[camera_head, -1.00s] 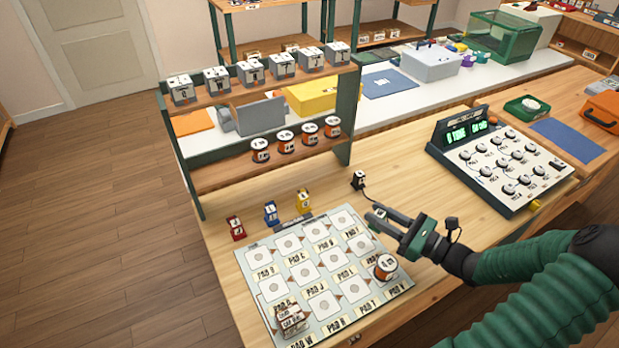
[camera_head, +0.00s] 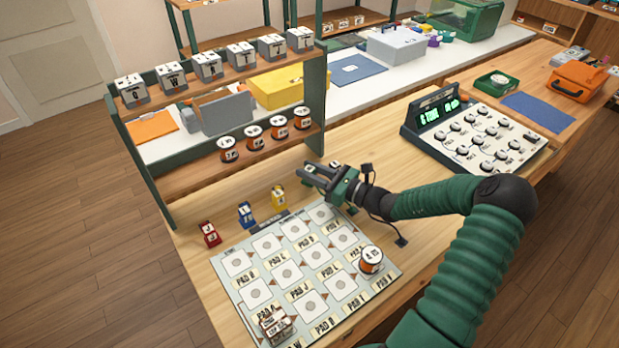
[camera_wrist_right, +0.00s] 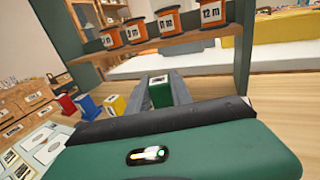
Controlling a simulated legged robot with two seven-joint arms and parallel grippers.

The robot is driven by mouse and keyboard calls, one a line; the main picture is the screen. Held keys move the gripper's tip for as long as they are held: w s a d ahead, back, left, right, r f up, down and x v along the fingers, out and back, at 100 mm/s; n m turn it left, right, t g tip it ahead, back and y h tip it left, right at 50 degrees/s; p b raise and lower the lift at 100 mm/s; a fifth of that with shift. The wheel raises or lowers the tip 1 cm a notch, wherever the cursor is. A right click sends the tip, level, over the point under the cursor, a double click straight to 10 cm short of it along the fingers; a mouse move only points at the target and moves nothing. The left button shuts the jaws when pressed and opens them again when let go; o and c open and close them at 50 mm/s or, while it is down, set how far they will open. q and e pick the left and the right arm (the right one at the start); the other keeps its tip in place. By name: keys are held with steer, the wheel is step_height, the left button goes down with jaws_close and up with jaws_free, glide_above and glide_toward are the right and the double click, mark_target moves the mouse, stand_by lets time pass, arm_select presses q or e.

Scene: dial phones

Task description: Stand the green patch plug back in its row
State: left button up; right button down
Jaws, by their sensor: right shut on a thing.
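My right gripper (camera_head: 318,174) is shut on the green patch plug, just beyond the yellow end of the plug row. In the right wrist view the green plug (camera_wrist_right: 160,93) stands upright between the fingers, its pale label facing up. In the head view the fingers mostly hide it. Whether its base touches the table, I cannot tell. The row has a red plug (camera_head: 209,235), a blue plug (camera_head: 246,215) and a yellow plug (camera_head: 279,197), all upright along the board's far edge. My left gripper is not in view.
The pad board (camera_head: 232,262) lies nearest, with an orange-banded spool (camera_head: 370,260) on its right side. A shelf (camera_head: 190,183) with spools and labelled boxes stands close behind the row. A dial console (camera_head: 480,135) is at right. Bare table lies between gripper and console.

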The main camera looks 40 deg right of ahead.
step_height(320, 180, down, 2)
steer(key=shift+w+f, duration=0.1)
steer(key=shift+w, duration=0.05)
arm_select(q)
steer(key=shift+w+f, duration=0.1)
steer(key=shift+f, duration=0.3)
arm_select(e)
steer(key=shift+a, duration=0.1)
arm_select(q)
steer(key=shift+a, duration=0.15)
arm_select(e)
steer(key=shift+a, duration=0.15)
steer(key=shift+f, duration=0.4)
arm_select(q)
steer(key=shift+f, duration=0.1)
arm_select(e)
steer(key=c, duration=1.1)
jaws_free()
steer(key=shift+s+f, duration=0.2)
steer(key=shift+c, duration=0.2)
steer(key=shift+r, duration=0.15)
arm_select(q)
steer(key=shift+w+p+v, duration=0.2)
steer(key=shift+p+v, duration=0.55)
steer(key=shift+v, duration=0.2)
arm_select(e)
steer(key=v, duration=0.4)
steer(key=r+v, duration=0.1)
steer(key=v, duration=0.7)
steer(key=shift+r, duration=0.15)
